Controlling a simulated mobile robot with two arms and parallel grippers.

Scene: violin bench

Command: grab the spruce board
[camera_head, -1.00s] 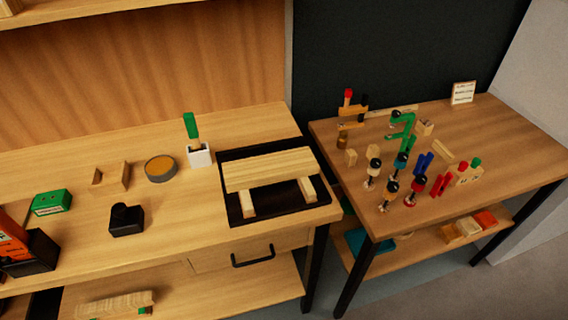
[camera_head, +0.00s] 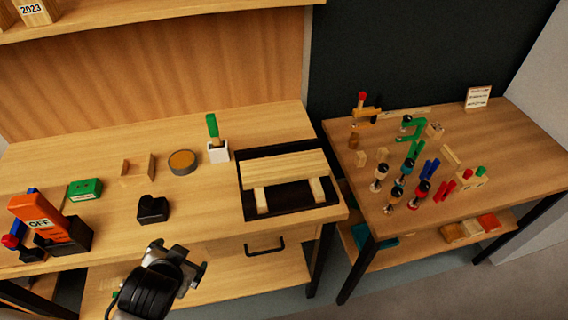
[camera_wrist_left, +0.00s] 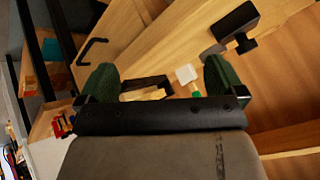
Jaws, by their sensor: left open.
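The spruce board (camera_head: 283,167) is a pale, long plank. It lies across two small wooden blocks (camera_head: 262,200) on a black mat (camera_head: 290,208) near the bench's right end. My left gripper (camera_head: 180,259) is at the bottom of the head view, in front of the bench's front edge, left of the board and apart from it. In the left wrist view the green-padded fingers (camera_wrist_left: 160,80) are spread wide with nothing held between them. Beyond them the black mat (camera_wrist_left: 145,83) shows, partly hidden by the gripper. My right gripper is not in view.
A black block (camera_head: 153,209) sits on the bench just beyond my left gripper. A white cup with a green-handled tool (camera_head: 218,153), a round tin (camera_head: 182,162) and an orange "OFF" box (camera_head: 45,223) stand on the bench. A side table (camera_head: 480,150) holds small clamps.

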